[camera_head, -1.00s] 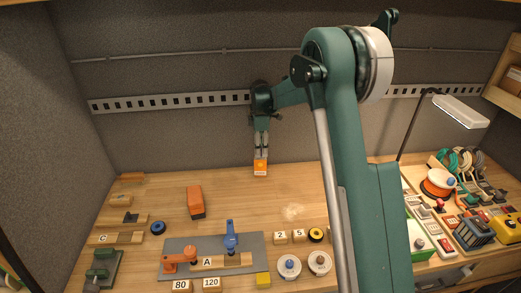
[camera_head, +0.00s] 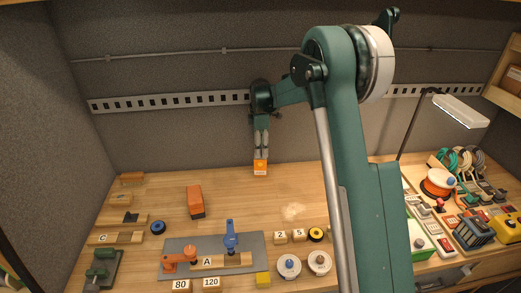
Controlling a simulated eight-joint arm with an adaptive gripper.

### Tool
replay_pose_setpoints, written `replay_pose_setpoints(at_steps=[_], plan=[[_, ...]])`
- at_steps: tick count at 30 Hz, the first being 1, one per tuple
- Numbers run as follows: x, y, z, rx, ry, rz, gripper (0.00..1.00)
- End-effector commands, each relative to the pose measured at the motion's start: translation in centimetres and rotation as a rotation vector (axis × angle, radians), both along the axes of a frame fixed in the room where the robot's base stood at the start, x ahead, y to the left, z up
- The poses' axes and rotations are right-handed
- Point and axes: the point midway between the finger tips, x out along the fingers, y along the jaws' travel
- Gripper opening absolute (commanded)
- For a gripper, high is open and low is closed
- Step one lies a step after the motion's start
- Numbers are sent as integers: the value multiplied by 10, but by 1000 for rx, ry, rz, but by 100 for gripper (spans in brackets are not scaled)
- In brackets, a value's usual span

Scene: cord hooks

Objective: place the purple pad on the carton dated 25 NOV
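My gripper (camera_head: 261,153) hangs pointing down at the back of the bench, in front of the grey wall. Its two pale fingers are close together. A small orange block (camera_head: 260,169) with a pale mark shows right at the fingertips. I cannot tell whether the fingers grip it or it is just behind or below them. I see no purple pad in this view. I can read no carton dated 25 NOV; my arm hides part of the bench on the right.
An orange-red box (camera_head: 196,202) stands left of my gripper. A grey mat (camera_head: 180,244) holds an orange clamp (camera_head: 178,260) and a blue tool (camera_head: 231,238). Blocks marked 2 (camera_head: 281,237) and 5 (camera_head: 299,235) stand near white spools (camera_head: 289,265). The back middle of the bench is mostly clear.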

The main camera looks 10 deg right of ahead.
Motion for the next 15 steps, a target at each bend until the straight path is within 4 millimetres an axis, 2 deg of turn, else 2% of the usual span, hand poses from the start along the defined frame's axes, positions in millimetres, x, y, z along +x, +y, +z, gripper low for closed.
replay_pose_setpoints(at_steps=[5, 15], plan=[[0, 0, 19, 0, 0, 0, 39], [0, 0, 74, 0, 0, 0, 39]])
